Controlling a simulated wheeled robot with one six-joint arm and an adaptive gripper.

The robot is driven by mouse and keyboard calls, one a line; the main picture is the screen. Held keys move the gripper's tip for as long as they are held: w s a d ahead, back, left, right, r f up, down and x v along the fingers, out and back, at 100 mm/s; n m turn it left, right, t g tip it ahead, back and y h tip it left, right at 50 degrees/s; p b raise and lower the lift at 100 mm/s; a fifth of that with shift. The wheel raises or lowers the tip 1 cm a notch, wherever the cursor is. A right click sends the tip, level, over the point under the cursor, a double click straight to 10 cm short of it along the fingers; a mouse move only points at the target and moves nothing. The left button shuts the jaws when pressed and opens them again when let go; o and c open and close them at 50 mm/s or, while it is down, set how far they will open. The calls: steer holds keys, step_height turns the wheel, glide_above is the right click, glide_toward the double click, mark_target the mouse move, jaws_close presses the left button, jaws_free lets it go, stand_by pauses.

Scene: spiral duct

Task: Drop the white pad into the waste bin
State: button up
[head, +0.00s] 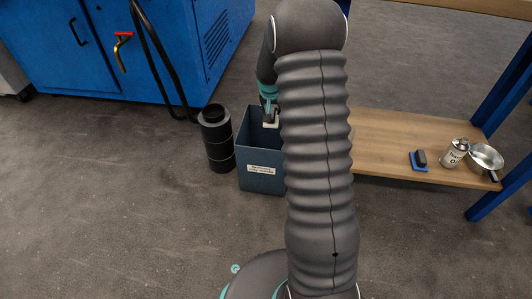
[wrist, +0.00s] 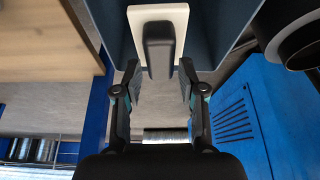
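The white pad (wrist: 180,12) has a dark block-shaped handle (wrist: 158,45) and shows at the top of the wrist view. In the head view the pad (head: 271,125) is just below my gripper (head: 269,107), at the mouth of the waste bin. My gripper (wrist: 159,72) points down over the bin. Its fingers stand apart, one on each side of the handle, with a visible gap on both sides. The waste bin (head: 261,180) is a blue-grey square box with a white label; its wall (wrist: 215,25) also shows in the wrist view. My arm hides its right side.
A black ribbed cylinder (head: 217,140) stands close left of the bin. A blue machine (head: 150,50) is behind it. A wooden shelf (head: 390,145) at right holds a blue pad (head: 418,165), a labelled jar (head: 454,152) and a metal pan (head: 487,158). The floor at left is clear.

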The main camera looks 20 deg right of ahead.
steer(key=shift+o, duration=0.7)
steer(key=v, duration=1.2)
